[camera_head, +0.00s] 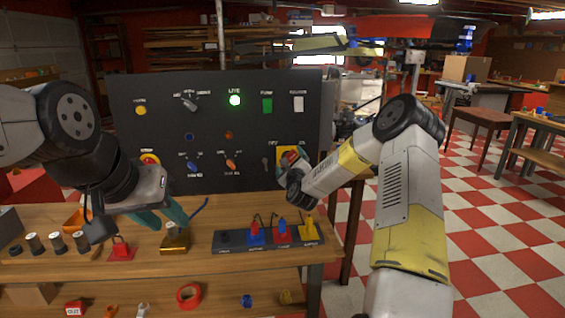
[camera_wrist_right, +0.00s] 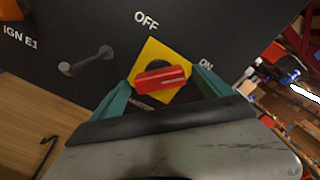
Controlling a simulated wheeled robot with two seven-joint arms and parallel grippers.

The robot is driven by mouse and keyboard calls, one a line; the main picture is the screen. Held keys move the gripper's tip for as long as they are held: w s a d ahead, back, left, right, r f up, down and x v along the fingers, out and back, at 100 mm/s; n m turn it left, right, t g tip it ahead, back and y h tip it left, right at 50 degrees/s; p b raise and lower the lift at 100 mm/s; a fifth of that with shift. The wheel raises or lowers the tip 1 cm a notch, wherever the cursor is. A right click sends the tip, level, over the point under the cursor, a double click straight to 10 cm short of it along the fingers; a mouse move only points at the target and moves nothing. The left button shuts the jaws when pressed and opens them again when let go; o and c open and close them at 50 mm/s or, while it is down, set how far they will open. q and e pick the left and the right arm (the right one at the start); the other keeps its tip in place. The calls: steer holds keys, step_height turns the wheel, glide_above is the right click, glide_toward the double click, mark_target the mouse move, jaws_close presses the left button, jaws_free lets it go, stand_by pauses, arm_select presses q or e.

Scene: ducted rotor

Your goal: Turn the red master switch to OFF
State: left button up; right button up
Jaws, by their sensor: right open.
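The red master switch (camera_wrist_right: 160,79) sits on a yellow square plate (camera_wrist_right: 151,54) on the dark panel. In the right wrist view OFF is printed above the plate and ON to its right. The red handle lies roughly level in that view, its right end on the ON side. My right gripper (camera_wrist_right: 163,88) is open, with one teal finger on each side of the switch; I cannot tell whether they touch it. In the head view my right gripper (camera_head: 291,176) partly hides the switch (camera_head: 291,157). My left gripper (camera_head: 165,216) hangs above the bench at the left; its jaw opening is unclear.
A metal peg (camera_wrist_right: 86,61) sticks out left of the plate. The wooden bench (camera_head: 205,258) carries a block of coloured plugs (camera_head: 268,237), a red padlock (camera_head: 121,250) and dark cylinders.

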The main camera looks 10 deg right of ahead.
steer(key=c, duration=1.4)
steer(key=shift+o, duration=0.2)
steer(key=shift+a+f+n, duration=0.1)
steer(key=shift+n, duration=8.8)
steer(key=o, duration=1.4)
steer(key=shift+c, duration=0.2)
